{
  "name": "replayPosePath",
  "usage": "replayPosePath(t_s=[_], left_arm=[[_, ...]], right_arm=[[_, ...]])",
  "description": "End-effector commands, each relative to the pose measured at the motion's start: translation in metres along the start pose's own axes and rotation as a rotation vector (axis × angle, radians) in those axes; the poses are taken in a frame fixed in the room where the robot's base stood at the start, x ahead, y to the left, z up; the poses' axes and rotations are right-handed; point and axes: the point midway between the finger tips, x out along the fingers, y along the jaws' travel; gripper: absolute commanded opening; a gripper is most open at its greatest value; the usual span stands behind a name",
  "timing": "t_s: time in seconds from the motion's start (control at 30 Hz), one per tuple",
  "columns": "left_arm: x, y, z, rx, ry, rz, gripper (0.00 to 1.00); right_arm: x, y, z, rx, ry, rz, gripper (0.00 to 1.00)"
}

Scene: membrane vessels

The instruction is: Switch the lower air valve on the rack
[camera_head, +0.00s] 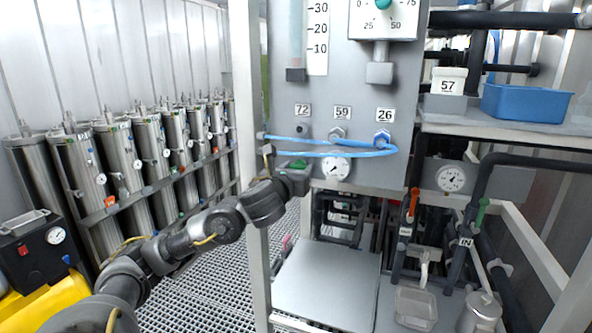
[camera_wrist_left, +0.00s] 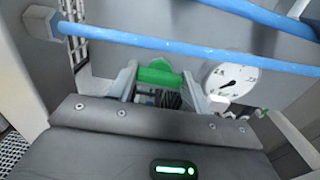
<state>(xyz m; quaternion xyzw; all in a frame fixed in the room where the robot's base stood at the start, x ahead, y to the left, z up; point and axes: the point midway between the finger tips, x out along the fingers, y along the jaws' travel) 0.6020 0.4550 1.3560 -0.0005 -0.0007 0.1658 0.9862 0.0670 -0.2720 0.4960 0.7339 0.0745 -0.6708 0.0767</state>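The lower air valve has a green handle (camera_head: 294,164) on the left part of the grey rack panel (camera_head: 345,100), just left of a round gauge (camera_head: 336,168). In the left wrist view the green handle (camera_wrist_left: 159,77) lies crosswise between my fingertips. My left gripper (camera_head: 297,178) reaches in from the left, at the panel's lower edge. Its fingers (camera_wrist_left: 160,86) stand apart, one on each side of the handle; whether they touch it is unclear. The gripper partly hides the valve body. My right gripper is not in view.
Two blue hoses (camera_head: 350,153) run across the panel just above the gripper, and pass close in the wrist view. A white rack post (camera_head: 247,150) stands left of the valve. Steel vessels (camera_head: 90,175) line the left wall. A blue bin (camera_head: 525,102) sits on the right shelf.

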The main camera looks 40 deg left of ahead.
Motion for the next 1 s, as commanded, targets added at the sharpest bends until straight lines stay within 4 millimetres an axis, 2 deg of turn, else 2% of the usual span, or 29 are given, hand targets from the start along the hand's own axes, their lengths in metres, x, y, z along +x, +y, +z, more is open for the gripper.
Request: replayPosePath(t_s=[0.03, 0.17, 0.57, 1.0], left_arm=[[-0.0002, 0.0003, 0.0001, 0.001, 0.0, 0.0, 0.42], [-0.0005, 0.0009, -0.0002, 0.001, 0.0, 0.001, 0.25], [-0.0011, 0.0019, -0.0018, -0.081, 0.002, 0.003, 0.24], [-0.0012, 0.0018, -0.0027, -0.453, 0.003, 0.003, 0.24]], right_arm=[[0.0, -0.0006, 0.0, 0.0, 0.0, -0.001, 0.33], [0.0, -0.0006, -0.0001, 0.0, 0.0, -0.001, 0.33], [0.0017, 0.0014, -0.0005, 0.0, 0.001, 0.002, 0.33], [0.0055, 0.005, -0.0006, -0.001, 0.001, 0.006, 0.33]])
